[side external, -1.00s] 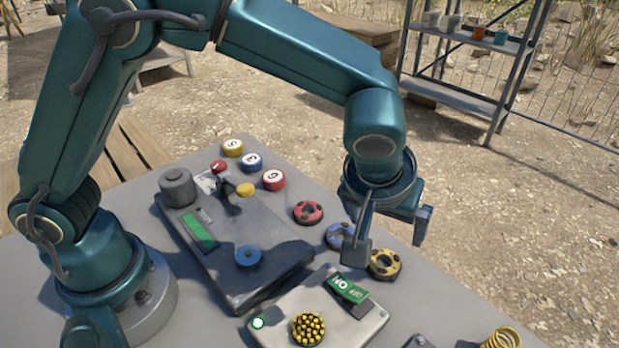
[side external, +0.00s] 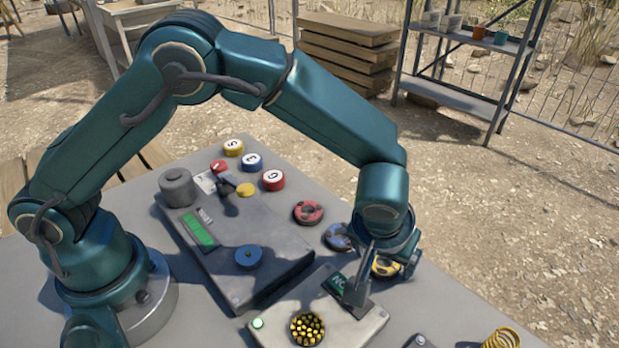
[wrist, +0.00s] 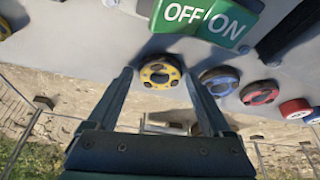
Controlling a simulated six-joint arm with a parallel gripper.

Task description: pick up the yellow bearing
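The yellow bearing (side external: 386,267), a yellow ring with dark spots, lies flat on the grey table near its right edge. In the side view it is partly hidden behind my gripper (side external: 384,282). My gripper is open and empty, low around the bearing, one finger on each side. In the wrist view the yellow bearing (wrist: 160,85) shows whole, between and just beyond the fingertips of my gripper (wrist: 158,74). A clear gap shows between the bearing and each finger; I cannot tell the exact height left.
A blue bearing (side external: 337,238) and a red bearing (side external: 308,213) lie close by. A pale box (side external: 285,308) with a green OFF/ON switch (wrist: 230,22) stands close beside the yellow bearing, near one finger. A yellow spring (side external: 503,338) stands at the front right.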

